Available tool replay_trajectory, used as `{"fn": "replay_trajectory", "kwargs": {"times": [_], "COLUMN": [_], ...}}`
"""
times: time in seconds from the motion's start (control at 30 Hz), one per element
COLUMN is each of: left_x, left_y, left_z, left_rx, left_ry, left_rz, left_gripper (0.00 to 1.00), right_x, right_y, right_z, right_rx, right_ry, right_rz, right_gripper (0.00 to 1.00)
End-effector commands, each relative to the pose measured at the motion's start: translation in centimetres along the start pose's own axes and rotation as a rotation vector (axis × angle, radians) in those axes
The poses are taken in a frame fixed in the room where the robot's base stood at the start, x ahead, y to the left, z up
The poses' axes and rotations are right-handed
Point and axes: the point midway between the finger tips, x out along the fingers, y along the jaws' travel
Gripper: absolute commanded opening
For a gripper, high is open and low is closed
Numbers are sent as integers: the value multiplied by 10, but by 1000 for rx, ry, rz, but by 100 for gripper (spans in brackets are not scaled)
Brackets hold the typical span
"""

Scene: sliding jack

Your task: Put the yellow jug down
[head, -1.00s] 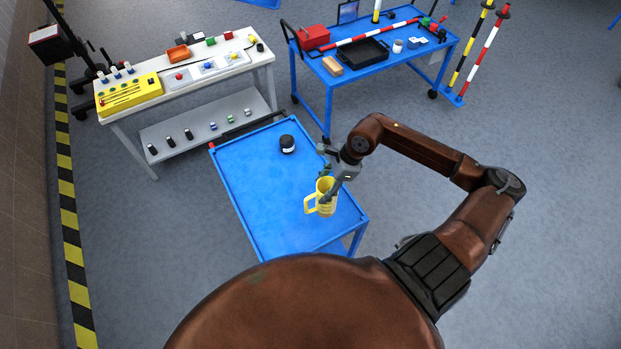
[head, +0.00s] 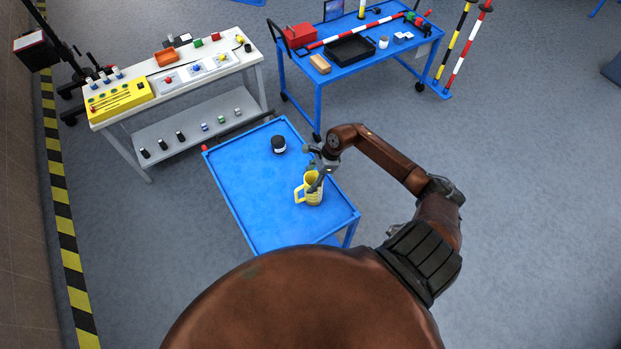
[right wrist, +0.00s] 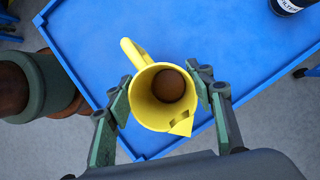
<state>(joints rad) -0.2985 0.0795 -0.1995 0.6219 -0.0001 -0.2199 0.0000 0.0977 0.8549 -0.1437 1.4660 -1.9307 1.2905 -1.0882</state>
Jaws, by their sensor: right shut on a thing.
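The yellow jug (head: 313,190) is upright at the right side of the blue cart top (head: 245,200), its handle to the left. My right gripper (head: 318,178) is shut on the jug. In the right wrist view the fingers are on both sides of the jug (right wrist: 149,114), and a round brown thing (right wrist: 169,85) shows inside its mouth. I cannot tell whether the jug's base touches the cart top. My left gripper is not in view.
A black jar (head: 278,145) stands at the back of the blue cart. A white bench (head: 170,90) with a yellow box is at the back left; another blue cart (head: 350,75) is at the back right. The cart's left half is clear.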

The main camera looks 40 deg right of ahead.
Motion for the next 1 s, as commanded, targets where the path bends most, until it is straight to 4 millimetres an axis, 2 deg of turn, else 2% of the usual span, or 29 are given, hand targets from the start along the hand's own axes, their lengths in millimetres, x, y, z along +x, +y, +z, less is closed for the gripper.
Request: {"fn": "replay_trajectory", "kwargs": {"times": [0.3, 0.33, 0.5, 0.6, 0.87, 1.0], "left_x": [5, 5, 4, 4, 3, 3], "left_y": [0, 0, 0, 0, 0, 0], "left_z": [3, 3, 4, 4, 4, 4], "left_rx": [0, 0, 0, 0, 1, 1], "left_ry": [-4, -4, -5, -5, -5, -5], "left_rz": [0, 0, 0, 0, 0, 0], "left_gripper": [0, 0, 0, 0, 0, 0], "right_x": [4, 3, 2, 2, 1, -8], "right_y": [0, 0, 0, 0, 0, -2], "right_z": [-2, -2, -2, -1, -1, -2], "right_rx": [-1, 0, 0, 0, 0, -1], "right_ry": [0, 1, 1, 1, 1, 3], "right_rz": [-2, -1, -1, -1, -1, -4], "right_gripper": [0, 50, 62, 66, 66, 66]}}
